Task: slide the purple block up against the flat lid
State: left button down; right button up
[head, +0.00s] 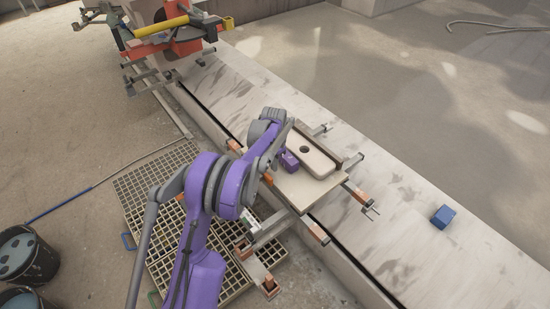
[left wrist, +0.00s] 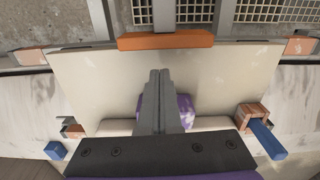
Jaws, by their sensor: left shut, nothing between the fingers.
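The purple block (head: 289,162) lies on a pale board (head: 327,194), at the near left long edge of the flat lid (head: 318,163). The lid is cream, rounded at its ends, with a dark round hole. In the left wrist view the block (left wrist: 183,107) is partly hidden behind my fingers, and the lid (left wrist: 112,126) shows as a strip beside it. I cannot tell whether block and lid touch. My left gripper (left wrist: 159,76) is shut and empty, right at the block; whether it touches the block is unclear. In the head view my arm hides its fingertips. My right gripper is out of view.
Orange-tipped clamps (head: 318,232) stick out around the board. A blue block (head: 443,216) stands apart on the long pale ledge. Grating (head: 165,185) lies at the near side; a red-and-yellow machine (head: 170,35) stands at the back.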

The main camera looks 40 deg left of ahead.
aim_at(274, 175)
pick_arm(q)
notch_tip(274, 175, down, 4)
jog(key=shift+w+r, duration=0.1)
jog(key=shift+r, duration=0.1)
jog(key=w, duration=0.2)
jog(key=shift+w+d+r+b, duration=0.2)
jog(key=shift+w+d+b, duration=0.1)
jog(key=shift+d, duration=0.05)
jog(key=shift+w+d, duration=0.15)
jog(key=shift+w, duration=0.4)
jog(key=shift+w, duration=0.1)
